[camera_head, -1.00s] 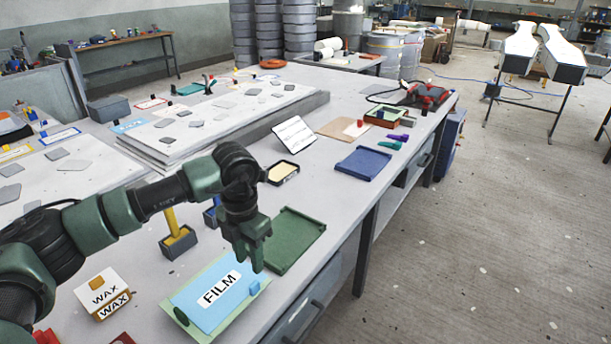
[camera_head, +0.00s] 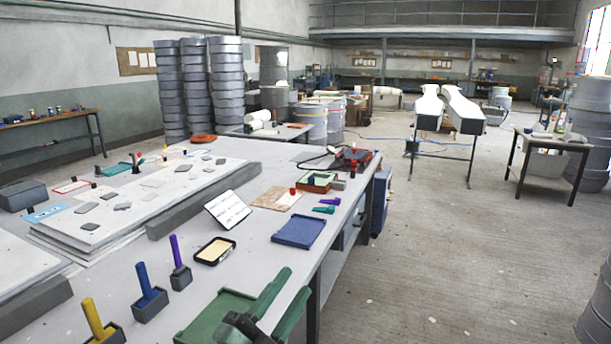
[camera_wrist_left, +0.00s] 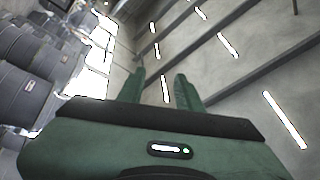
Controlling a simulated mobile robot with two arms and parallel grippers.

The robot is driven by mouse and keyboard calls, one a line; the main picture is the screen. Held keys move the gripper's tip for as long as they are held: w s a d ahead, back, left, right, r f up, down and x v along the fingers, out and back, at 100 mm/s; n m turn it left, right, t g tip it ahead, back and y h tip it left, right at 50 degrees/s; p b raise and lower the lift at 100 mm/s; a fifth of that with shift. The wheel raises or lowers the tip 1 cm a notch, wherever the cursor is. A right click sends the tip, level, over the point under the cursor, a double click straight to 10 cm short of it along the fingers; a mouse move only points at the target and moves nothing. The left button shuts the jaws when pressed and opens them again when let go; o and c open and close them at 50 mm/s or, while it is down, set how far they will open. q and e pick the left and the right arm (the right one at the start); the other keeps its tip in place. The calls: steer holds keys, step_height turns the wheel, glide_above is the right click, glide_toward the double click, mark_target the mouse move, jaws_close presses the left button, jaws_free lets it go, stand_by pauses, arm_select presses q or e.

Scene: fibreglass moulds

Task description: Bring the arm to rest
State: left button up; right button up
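My left gripper (camera_head: 294,283) is at the bottom of the head view, over the front edge of the bench (camera_head: 270,167). Its two green fingers point up and away and stand apart with nothing between them. They also show in the left wrist view (camera_wrist_left: 161,80), pointing up toward the ceiling. The gripper partly covers a green tray (camera_head: 215,312) on the bench; I cannot tell whether they touch. My right gripper is in no view.
A blue tray (camera_head: 299,232), a tan pad in a dark frame (camera_head: 214,251) and a white sign (camera_head: 228,209) are on the bench. Handled tools in grey holders (camera_head: 149,297) stand at the left. Open floor (camera_head: 430,270) lies right of the bench.

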arm_select(q)
steer(key=s+a+f+n+g+y, duration=0.3)
steer(key=a+f+n+y, duration=0.35)
steer(key=f, duration=0.35)
steer(key=s+a+f+n+g+y, duration=0.3)
steer(key=a+f+n+y, duration=0.4)
steer(key=f, duration=0.3)
steer(key=s+a+f+n+g+h, duration=0.1)
steer(key=s+a+f+g, duration=0.1)
steer(key=s+f+g, duration=0.6)
steer(key=s+a+f+n+g+h, duration=0.15)
steer(key=s+f, duration=0.35)
steer(key=s, duration=0.7)
step_height(320, 180, down, 26)
steer(key=s, duration=0.2)
steer(key=s+a+f+g, duration=0.1)
steer(key=s+a+f, duration=0.1)
steer(key=s+f, duration=0.6)
steer(key=s+a+f+g+y, duration=0.1)
steer(key=s+f, duration=0.6)
steer(key=s, duration=0.1)
steer(key=shift+s+a+f+m, duration=0.3)
steer(key=shift+a+f, duration=0.05)
